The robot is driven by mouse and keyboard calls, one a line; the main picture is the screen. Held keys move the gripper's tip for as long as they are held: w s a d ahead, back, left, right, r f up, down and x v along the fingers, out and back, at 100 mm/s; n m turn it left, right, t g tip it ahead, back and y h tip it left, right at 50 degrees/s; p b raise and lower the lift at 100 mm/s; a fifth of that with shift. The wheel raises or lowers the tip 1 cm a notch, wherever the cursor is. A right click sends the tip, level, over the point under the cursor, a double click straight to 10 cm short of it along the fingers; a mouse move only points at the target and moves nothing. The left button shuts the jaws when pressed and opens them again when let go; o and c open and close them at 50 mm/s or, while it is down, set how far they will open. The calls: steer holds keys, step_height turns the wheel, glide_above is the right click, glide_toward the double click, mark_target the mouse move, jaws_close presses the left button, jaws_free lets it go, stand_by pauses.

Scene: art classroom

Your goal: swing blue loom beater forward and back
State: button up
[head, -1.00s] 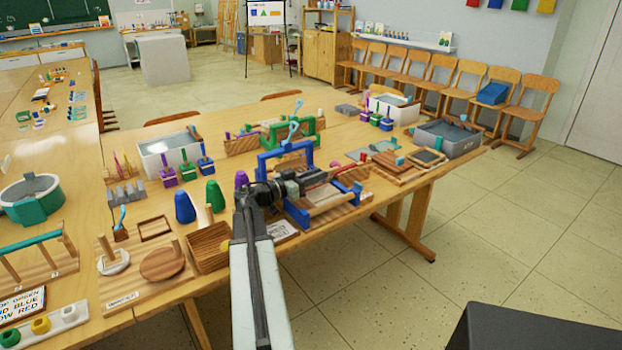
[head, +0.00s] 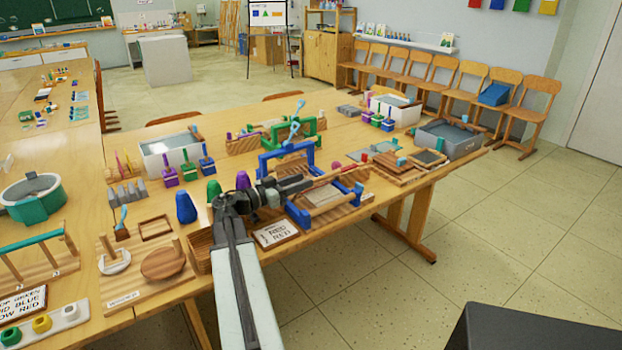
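The blue loom (head: 299,217) stands near the front edge of the table, with a wooden base and rollers. Its blue beater (head: 284,157) is an upright arch with a light blue handle (head: 293,132) on top. My gripper (head: 308,183) is low in front of the arch, over the left part of the loom, and overlaps the beater's lower part in the picture. Whether it touches the beater cannot be told. The fingers are small and dark, so their opening cannot be made out. A red piece (head: 323,171) shows just past the fingertips.
A green loom (head: 310,125) stands behind the blue one. Wooden boards (head: 398,168) lie to the right. Floor is open beyond the table's front edge.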

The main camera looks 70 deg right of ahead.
steer(key=shift+w+a, duration=0.45)
steer(key=shift+a, duration=0.1)
